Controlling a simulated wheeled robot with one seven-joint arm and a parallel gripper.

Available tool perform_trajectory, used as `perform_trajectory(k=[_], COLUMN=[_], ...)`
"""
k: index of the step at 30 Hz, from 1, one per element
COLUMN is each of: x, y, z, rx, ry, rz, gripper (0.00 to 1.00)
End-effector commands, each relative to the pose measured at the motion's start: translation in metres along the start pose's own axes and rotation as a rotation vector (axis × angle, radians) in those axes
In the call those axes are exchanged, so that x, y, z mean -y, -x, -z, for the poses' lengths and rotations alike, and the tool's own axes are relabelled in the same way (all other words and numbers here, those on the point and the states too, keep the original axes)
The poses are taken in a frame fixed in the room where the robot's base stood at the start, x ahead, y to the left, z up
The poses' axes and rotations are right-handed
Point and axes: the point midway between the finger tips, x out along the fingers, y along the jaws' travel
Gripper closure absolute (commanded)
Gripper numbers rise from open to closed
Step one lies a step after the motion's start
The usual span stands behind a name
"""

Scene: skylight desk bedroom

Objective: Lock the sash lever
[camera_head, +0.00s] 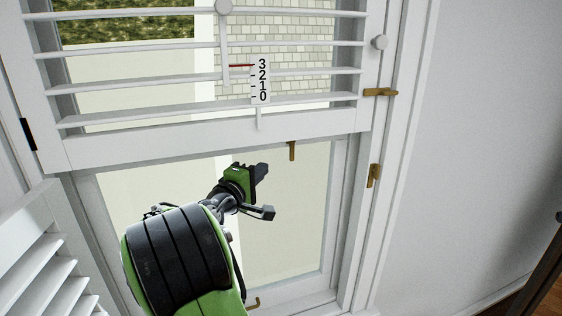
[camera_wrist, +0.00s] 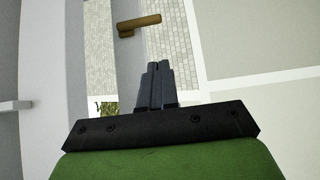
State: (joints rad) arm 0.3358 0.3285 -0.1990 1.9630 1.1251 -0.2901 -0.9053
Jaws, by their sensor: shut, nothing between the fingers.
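A small brass lever (camera_head: 292,149) points downward from the lower edge of the louvred panel in the head view, just right of my gripper (camera_head: 264,168). My gripper is shut and empty, apart from this lever, in front of the lower window pane. In the wrist view, a brass lever (camera_wrist: 139,25) lies beyond my closed fingertips (camera_wrist: 157,66), with a clear gap between. More brass fittings are on the right side of the window: an upper handle (camera_head: 380,92) and a lower one (camera_head: 374,175). Which fitting is the sash lever is not labelled.
The louvred panel (camera_head: 200,139) with a scale marked 3 to 0 (camera_head: 261,80) hangs over the upper window. Another louvred shutter (camera_head: 30,215) stands at the left. A brass piece (camera_head: 253,304) shows low by the sill. The wall (camera_head: 480,150) at the right is bare.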

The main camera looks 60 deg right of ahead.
Motion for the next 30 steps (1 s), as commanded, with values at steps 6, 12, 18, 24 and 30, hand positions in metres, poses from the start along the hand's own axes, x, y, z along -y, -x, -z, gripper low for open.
perform_trajectory(k=[6, 12, 18, 24, 30], x=[-0.002, -0.001, 0.0, 0.0, 0.003], y=[-0.046, -0.063, -0.066, -0.066, -0.066], z=[-0.009, -0.026, -0.028, -0.028, -0.029], rx=[0.006, 0.001, -0.001, -0.001, -0.002], ry=[-0.001, 0.0, 0.0, 0.0, 0.021], rz=[-0.001, 0.001, 0.0, 0.0, -0.02], gripper=[1.0, 1.0, 1.0, 1.0, 1.0])
